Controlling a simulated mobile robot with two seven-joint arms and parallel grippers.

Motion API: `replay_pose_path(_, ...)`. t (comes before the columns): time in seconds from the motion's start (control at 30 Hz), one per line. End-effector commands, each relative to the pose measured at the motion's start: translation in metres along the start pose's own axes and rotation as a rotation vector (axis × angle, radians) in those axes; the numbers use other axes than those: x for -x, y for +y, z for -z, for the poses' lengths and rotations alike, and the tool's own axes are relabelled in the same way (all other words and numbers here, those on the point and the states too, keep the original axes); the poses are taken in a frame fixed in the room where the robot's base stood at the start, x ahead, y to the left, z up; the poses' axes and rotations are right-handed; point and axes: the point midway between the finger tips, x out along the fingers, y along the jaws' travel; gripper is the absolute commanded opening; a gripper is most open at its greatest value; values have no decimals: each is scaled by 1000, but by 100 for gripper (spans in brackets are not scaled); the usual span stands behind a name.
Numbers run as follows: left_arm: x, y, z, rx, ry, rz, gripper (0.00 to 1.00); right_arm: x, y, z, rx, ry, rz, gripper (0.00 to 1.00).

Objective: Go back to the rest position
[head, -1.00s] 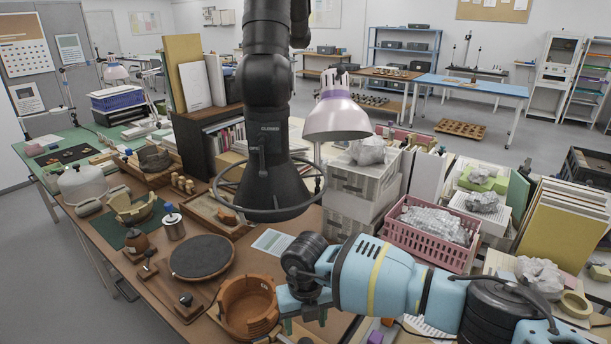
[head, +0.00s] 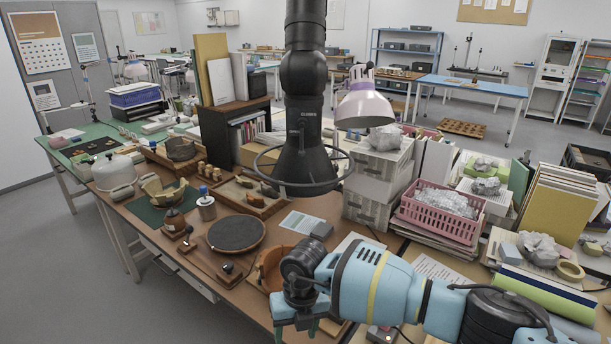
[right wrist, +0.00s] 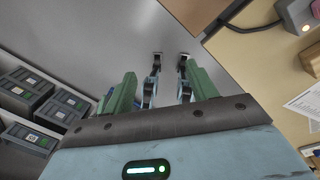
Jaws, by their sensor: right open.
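My right gripper (head: 298,326) is at the bottom middle of the head view, in front of the table's near edge. In the right wrist view its fingers (right wrist: 170,62) are apart with nothing between them, above bare grey floor. The orange-brown pot (head: 268,272) stands on the brown table (head: 180,238), partly hidden behind my right wrist. A cream, broken-looking bowl (head: 163,192) sits on a green mat at the table's left. My left gripper is in neither view.
A dark round turntable (head: 236,233) stands left of the pot. A black hooded arm with a ring (head: 303,165) hangs over the table. A pink crate (head: 440,212) and paper stacks fill the right. In the wrist view, dark boxes (right wrist: 22,92) stand left and a table edge (right wrist: 225,62) right.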

Motion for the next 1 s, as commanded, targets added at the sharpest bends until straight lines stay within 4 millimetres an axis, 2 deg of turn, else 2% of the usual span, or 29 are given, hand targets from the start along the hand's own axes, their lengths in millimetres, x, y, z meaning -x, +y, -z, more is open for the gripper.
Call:
replay_pose_path(0.03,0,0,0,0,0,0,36,-11,16,11,7,26,-75,57)
replay_pose_path(0.1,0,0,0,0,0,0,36,-19,39,24,14,53,-186,57)
replay_pose_path(0.27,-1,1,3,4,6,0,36,-28,100,58,2,116,-503,57)
replay_pose_path(0.4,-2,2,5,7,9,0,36,-14,154,85,-73,160,-861,57)
replay_pose_path(0.5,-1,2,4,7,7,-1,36,6,180,95,-177,171,-1122,57)
replay_pose_path(0.57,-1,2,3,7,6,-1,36,20,186,96,-258,167,-1268,57)
replay_pose_path(0.67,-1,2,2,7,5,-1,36,40,184,92,-423,149,-1488,57)
replay_pose_path(0.77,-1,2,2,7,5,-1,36,52,167,84,-624,116,-1675,57)
replay_pose_path(0.87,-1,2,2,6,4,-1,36,54,136,76,-855,71,-1820,57)
replay_pose_path(1.0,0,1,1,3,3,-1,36,37,78,73,-1220,-4,-1948,57)
